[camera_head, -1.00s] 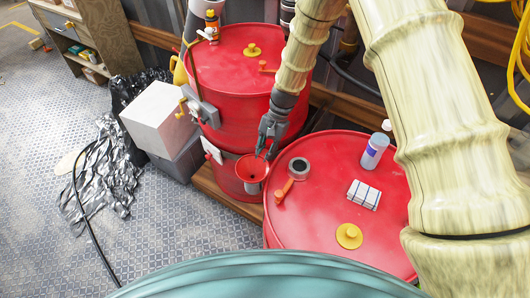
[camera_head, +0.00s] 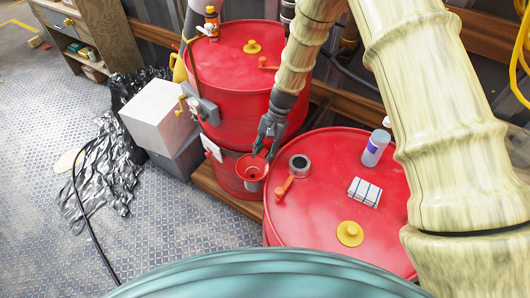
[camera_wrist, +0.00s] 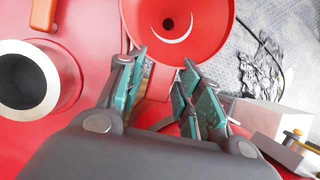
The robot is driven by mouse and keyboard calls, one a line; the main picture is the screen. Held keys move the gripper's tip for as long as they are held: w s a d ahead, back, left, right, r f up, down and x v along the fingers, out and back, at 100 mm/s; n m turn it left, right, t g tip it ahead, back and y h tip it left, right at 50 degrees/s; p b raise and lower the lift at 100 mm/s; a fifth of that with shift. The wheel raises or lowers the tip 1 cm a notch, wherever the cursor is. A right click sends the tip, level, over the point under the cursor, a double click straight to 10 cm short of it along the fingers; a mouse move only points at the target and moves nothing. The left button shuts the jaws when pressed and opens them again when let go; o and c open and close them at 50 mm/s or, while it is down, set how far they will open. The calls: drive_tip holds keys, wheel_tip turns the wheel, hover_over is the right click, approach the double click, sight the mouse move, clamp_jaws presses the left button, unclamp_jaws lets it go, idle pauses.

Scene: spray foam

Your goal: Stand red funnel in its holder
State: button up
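The red funnel (camera_head: 252,163) sits mouth up and roughly upright at the side of the lower red drum. A grey holder (camera_head: 254,186) shows just beneath its rim; how deep the spout sits in it is hidden. In the wrist view the funnel (camera_wrist: 180,28) shows its wide bowl and dark centre hole just beyond my fingertips. My gripper (camera_head: 264,152) is at the funnel's far rim, pointing down. In the wrist view my gripper (camera_wrist: 163,66) has its teal-padded fingers apart, with a red strip between them and no clear contact.
The near red drum (camera_head: 320,225) carries a tape roll (camera_head: 299,165), an orange-handled tool (camera_head: 285,188), a white block (camera_head: 364,192), a bottle (camera_head: 376,148) and a yellow cap (camera_head: 350,233). Stacked drums stand behind the funnel.

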drive_tip(key=shift+d, duration=0.15)
drive_tip(key=v, duration=1.2)
idle(0.6)
